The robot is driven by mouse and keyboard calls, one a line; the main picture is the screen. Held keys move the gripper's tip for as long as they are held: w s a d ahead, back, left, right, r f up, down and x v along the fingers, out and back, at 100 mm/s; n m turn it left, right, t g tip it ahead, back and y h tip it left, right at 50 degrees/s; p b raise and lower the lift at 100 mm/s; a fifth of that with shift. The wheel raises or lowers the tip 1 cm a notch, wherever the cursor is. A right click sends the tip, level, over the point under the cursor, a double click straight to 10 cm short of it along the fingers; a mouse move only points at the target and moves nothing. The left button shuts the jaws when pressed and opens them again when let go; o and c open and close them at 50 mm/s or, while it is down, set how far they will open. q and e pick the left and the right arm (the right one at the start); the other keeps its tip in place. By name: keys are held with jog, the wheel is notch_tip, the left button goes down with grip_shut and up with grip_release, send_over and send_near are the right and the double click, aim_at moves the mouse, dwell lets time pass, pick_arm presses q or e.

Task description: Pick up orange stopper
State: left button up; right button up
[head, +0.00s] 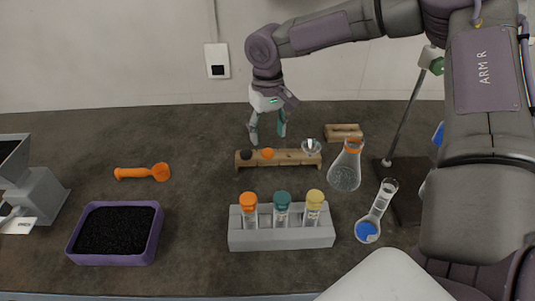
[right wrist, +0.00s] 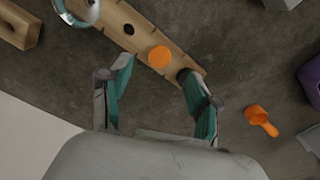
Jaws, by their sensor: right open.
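The orange stopper (head: 268,154) sits in the wooden holder (head: 290,160) near the middle of the table, beside a dark stopper (head: 246,155). My right gripper (head: 268,132) is open and points down, above and just behind the holder. In the right wrist view the orange stopper (right wrist: 160,56) shows between the two open fingers (right wrist: 156,72), a little beyond them, with nothing held. One finger partly covers the dark stopper there. My left gripper is not in view.
A glass funnel (head: 311,146) stands in the holder's right end. A flask (head: 345,168) with an orange top is to its right. In front is a grey rack (head: 282,239) with capped vials. An orange scoop (head: 144,172) and purple tray (head: 74,247) lie left.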

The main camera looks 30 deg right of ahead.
aim_at(268, 151)
notch_tip(268, 151, down, 5)
jog(key=shift+w+r+p, duration=0.1)
jog(key=shift+w+p, duration=0.05)
jog(key=shift+p, duration=0.25)
jog(key=shift+f, duration=0.5)
jog(key=c, duration=0.9)
